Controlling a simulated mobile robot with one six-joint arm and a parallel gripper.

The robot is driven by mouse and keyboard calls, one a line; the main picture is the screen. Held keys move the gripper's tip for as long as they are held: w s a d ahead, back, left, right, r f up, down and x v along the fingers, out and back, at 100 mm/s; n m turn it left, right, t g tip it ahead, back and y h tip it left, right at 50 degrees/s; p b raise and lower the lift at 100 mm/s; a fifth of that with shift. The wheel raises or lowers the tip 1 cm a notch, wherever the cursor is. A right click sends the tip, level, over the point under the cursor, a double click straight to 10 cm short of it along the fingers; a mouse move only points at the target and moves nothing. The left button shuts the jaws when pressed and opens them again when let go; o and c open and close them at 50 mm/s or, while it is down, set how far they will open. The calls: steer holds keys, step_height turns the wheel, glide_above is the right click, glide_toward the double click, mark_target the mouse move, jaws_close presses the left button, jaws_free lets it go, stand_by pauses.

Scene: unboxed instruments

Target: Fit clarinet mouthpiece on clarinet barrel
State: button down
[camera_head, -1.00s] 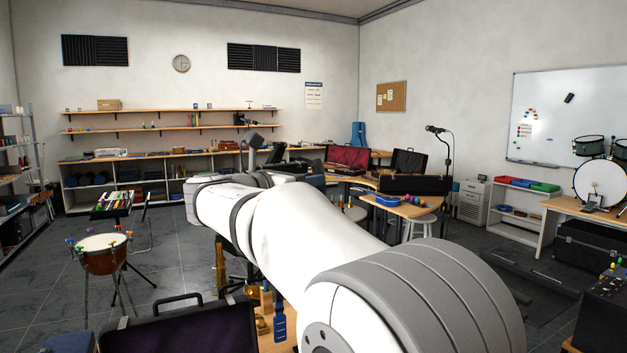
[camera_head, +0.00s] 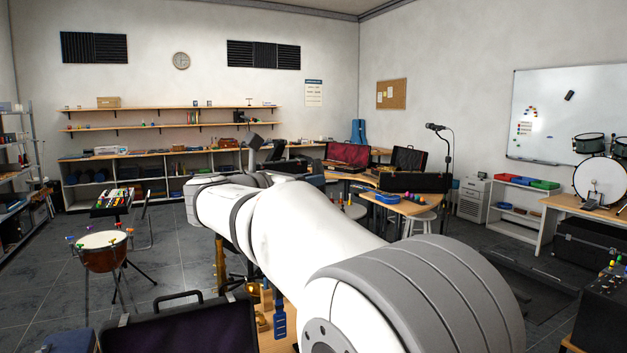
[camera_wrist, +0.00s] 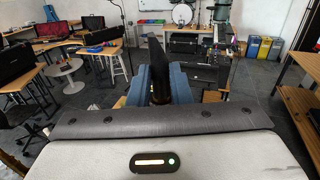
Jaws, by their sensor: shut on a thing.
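My gripper (camera_wrist: 159,88) shows in the wrist view, with its two blue fingers closed on the sides of a dark, tapered piece that looks like the clarinet mouthpiece (camera_wrist: 157,62). I cannot make out the clarinet barrel in either view.
In the head view, an open dark case (camera_head: 185,332) is at the bottom left, with brass and blue items beside it. A drum on a stand (camera_head: 104,254) is on the left. In the wrist view, a round stool (camera_wrist: 67,68) is left, and a wooden shelf unit (camera_wrist: 298,102) is right.

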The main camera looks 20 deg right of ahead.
steer(key=shift+f, duration=0.65)
steer(key=c, duration=1.8)
jaws_free()
steer(key=o, duration=0.3)
steer(key=shift+w, duration=0.15)
steer(key=shift+o, duration=1.2)
steer(key=shift+r, duration=0.1)
steer(key=shift+o, duration=0.4)
steer(key=p+v, duration=0.1)
steer(key=v, duration=0.5)
steer(key=shift+r, duration=0.1)
